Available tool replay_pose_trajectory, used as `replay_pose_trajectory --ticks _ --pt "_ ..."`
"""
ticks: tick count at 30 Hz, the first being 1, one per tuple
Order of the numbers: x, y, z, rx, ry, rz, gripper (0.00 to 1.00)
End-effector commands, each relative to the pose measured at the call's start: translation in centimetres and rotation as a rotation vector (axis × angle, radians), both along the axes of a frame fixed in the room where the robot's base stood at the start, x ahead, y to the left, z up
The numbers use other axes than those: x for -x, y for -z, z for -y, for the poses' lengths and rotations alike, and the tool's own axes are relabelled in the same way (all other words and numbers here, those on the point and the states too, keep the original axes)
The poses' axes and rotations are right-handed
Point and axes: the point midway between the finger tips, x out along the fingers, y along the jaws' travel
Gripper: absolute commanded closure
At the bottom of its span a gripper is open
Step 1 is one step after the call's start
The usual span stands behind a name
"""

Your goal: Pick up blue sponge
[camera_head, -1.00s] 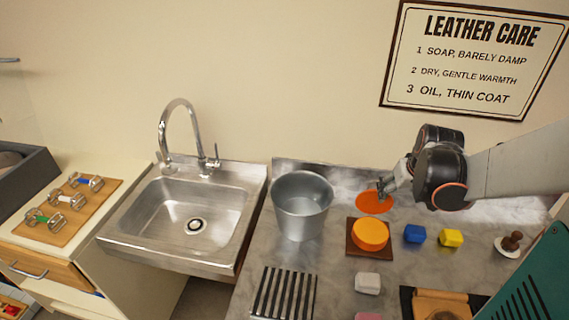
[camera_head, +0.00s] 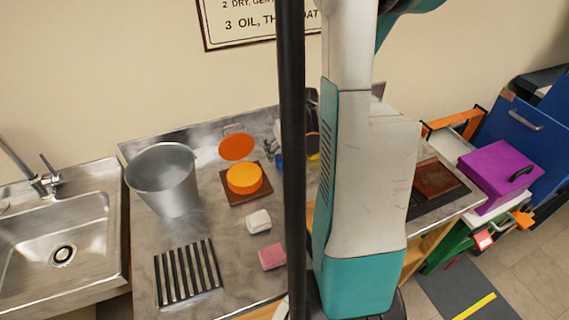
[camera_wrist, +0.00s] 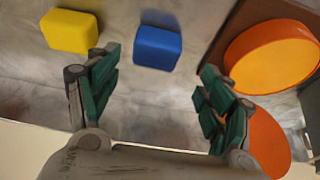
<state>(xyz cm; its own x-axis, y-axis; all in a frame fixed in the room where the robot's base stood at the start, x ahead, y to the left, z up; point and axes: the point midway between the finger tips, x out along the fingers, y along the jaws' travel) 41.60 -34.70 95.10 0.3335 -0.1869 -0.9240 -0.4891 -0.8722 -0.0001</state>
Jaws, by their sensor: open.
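The blue sponge (camera_wrist: 157,47) is a small block on the grey worktop, seen in the wrist view between and beyond my fingertips. In the head view only a sliver of the blue sponge (camera_head: 279,161) shows; my own arm and a dark post hide the rest. My gripper (camera_wrist: 160,63) is open and empty, its green-padded fingers spread to either side of the sponge and apart from it. In the head view part of my gripper (camera_head: 274,130) shows near the back of the worktop.
A yellow block (camera_wrist: 70,31) lies left of the sponge in the wrist view. An orange round cake (camera_wrist: 273,55) on a brown board and an orange disc (camera_wrist: 268,142) lie right. In the head view, a metal bucket (camera_head: 163,180), slatted rack (camera_head: 188,273), white block (camera_head: 258,221) and pink block (camera_head: 272,256) stand nearby.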

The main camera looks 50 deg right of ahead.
Motion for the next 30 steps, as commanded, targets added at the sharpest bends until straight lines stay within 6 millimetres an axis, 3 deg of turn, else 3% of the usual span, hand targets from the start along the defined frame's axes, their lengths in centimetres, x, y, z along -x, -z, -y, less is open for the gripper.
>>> replay_pose_trajectory --ticks 7,15,23,29,30 --pt "-0.3 1.4 0.4 0.0 0.0 0.0 0.27" --pt "-1.1 4.9 1.4 0.0 0.0 0.0 0.27" --pt "-1.3 5.2 1.5 0.0 0.0 0.0 0.27" --pt "-1.3 5.2 1.5 0.0 0.0 0.0 0.67" --pt "-1.3 5.2 1.5 0.0 0.0 0.0 0.71"
